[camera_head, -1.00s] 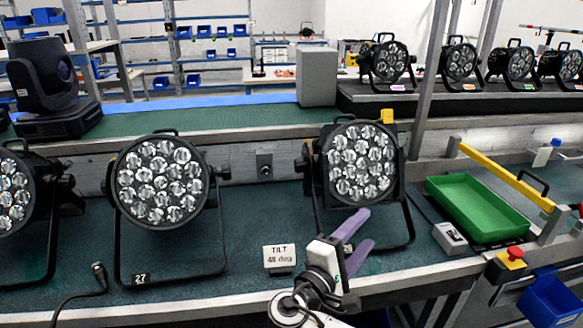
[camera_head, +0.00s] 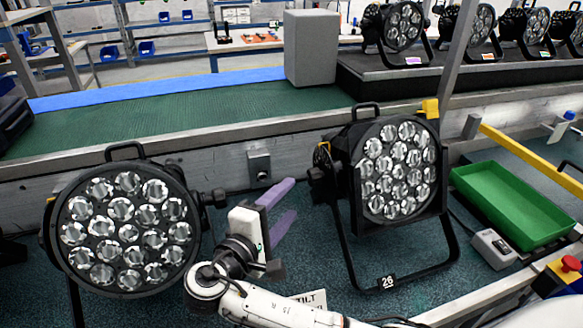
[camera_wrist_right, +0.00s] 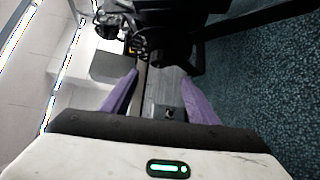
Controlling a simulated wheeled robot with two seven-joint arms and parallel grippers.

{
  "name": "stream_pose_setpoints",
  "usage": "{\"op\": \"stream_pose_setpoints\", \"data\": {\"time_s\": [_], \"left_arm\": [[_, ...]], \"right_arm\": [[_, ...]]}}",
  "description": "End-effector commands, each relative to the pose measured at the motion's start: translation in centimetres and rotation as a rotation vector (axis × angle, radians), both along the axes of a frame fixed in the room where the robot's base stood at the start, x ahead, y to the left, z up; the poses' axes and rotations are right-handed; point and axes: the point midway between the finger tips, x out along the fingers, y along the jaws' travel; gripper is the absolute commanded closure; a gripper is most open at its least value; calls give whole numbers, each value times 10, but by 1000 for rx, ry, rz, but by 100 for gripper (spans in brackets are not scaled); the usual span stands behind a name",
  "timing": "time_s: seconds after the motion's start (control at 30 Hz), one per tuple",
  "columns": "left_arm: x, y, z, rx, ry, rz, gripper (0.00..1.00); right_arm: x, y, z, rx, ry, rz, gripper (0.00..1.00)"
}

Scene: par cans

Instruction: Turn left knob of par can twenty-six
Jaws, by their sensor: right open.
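Par can twenty-six (camera_head: 398,172) stands on the bench right of centre, a black lamp with many round lenses, a U-shaped stand and a "26" label (camera_head: 387,282). Its left knob (camera_head: 318,177) is a small dark shape on its left side. My right gripper (camera_head: 289,201), with purple fingers, is open and empty, just left of the knob and apart from it in the head view. In the right wrist view the open fingers (camera_wrist_right: 160,88) point toward dark lamp parts (camera_wrist_right: 155,40); which part is the knob is hard to tell. My left gripper is out of view.
Another par can (camera_head: 128,228) stands left of my right arm. A "TILT" sign (camera_head: 312,298) is partly hidden by the arm. A green tray (camera_head: 512,205) and a grey box with a button (camera_head: 494,248) lie to the right. A metal rail (camera_head: 230,150) runs behind.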

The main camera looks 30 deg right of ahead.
Motion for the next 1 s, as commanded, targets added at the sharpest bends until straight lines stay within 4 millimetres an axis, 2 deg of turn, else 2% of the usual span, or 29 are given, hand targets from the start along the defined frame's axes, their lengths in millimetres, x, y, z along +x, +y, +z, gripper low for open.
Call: {"op": "stream_pose_setpoints", "data": {"time_s": [0.23, 0.53, 0.7, 1.0], "left_arm": [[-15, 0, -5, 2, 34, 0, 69], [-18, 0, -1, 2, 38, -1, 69], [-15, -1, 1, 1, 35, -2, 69], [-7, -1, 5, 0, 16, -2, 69]], "right_arm": [[18, -31, -3, -5, 0, -4, 46], [44, -74, -11, -4, -1, -2, 46], [50, -85, -14, -1, 1, -1, 46], [51, -86, -14, 0, 0, -1, 46]]}}
